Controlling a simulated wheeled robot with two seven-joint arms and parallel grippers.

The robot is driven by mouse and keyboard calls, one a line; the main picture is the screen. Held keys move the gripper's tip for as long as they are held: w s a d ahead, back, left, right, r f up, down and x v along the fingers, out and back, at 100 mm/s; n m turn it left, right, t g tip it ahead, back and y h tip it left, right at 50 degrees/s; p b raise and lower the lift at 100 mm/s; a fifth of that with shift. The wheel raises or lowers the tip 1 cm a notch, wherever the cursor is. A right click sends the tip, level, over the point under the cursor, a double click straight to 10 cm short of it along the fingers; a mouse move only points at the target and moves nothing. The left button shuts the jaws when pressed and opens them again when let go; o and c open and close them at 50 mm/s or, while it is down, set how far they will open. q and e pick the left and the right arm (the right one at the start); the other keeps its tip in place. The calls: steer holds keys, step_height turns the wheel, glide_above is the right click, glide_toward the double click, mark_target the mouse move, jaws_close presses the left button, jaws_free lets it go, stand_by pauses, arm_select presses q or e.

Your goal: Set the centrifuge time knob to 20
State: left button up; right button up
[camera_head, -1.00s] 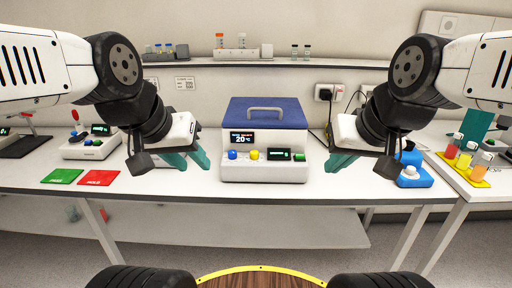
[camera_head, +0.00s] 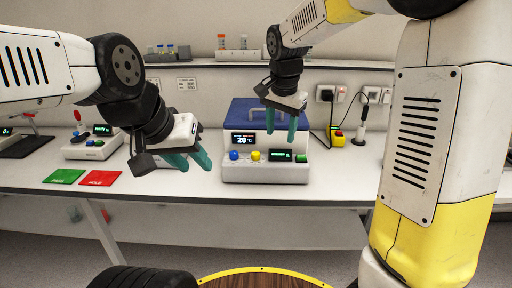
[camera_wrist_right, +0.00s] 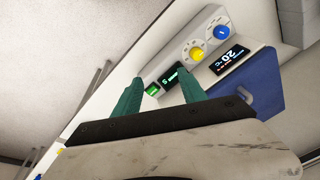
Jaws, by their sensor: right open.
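The centrifuge (camera_head: 265,174) is a white box with a blue lid, standing mid-table. Its front has a blue knob (camera_head: 233,155), a yellow knob (camera_head: 255,155), a dark screen (camera_head: 243,138) reading 20 °C, a small green-lit display (camera_head: 281,155) and a green button (camera_head: 301,157). Knob labels are too small to read. My right gripper (camera_head: 281,132) is open and empty, fingers pointing down over the centrifuge's right side. In the right wrist view its fingers (camera_wrist_right: 160,88) straddle the green display and button area; the yellow knob (camera_wrist_right: 196,53) lies beyond, clear of them. My left gripper (camera_head: 194,166) is open and empty, left of the centrifuge.
A green mat (camera_head: 63,176) and a red mat (camera_head: 100,178) lie at the left. Another device (camera_head: 92,146) stands behind them. A yellow box (camera_head: 337,138) and cables are right of the centrifuge. A shelf (camera_head: 220,63) runs behind. My right arm hides the table's right side.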

mark_target(255, 153)
steer(key=w+a+f+m+h, duration=0.3)
steer(key=w+a+f, duration=0.3)
steer(key=a, duration=0.4)
steer(key=shift+t, duration=0.3)
steer(key=x, duration=0.3)
steer(key=w+x, duration=0.1)
steer(key=x, duration=0.3)
steer(key=shift+w+d+r, duration=0.1)
steer(key=shift+d, duration=0.1)
jaws_close()
